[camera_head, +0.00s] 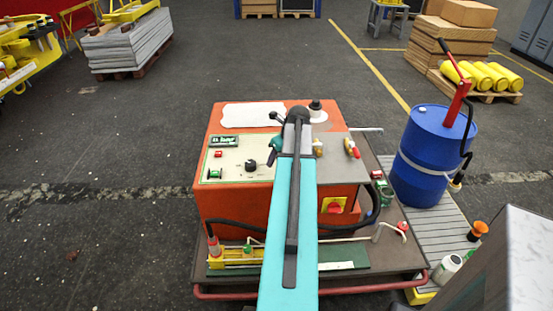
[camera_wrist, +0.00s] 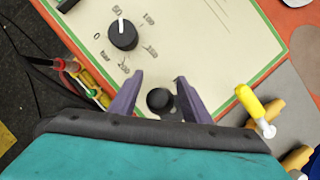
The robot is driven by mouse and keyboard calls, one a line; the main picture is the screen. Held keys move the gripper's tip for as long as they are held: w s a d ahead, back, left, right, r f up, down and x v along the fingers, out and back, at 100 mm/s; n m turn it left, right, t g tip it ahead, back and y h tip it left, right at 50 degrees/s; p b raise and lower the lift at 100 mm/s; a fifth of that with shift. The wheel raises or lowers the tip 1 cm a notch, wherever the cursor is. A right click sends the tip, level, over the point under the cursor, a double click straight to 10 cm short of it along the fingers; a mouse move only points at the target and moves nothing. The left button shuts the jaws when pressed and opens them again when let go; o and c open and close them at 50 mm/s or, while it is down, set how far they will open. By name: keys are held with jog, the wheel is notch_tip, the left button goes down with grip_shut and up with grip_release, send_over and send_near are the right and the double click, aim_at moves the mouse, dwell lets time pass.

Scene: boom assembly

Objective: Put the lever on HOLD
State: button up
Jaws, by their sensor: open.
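A round black knob (camera_wrist: 160,100), which looks like the lever's top seen from above, stands between the two purple fingers of my gripper (camera_wrist: 159,77) in the wrist view. The fingers are open, one on each side of it, with a gap visible at both sides. The shaft under the knob is hidden. No HOLD marking is readable.
A black dial (camera_wrist: 122,35) with a pressure scale lies beyond the fingers. A yellow-handled valve (camera_wrist: 252,104) stands close to the right of my gripper. The panel tops an orange cabinet (camera_head: 225,205). A blue drum (camera_head: 425,165) with a red-handled pump stands to the right.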

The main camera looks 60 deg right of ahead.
grip_shut()
dwell(0.3)
jog(key=shift+w+a, duration=0.1)
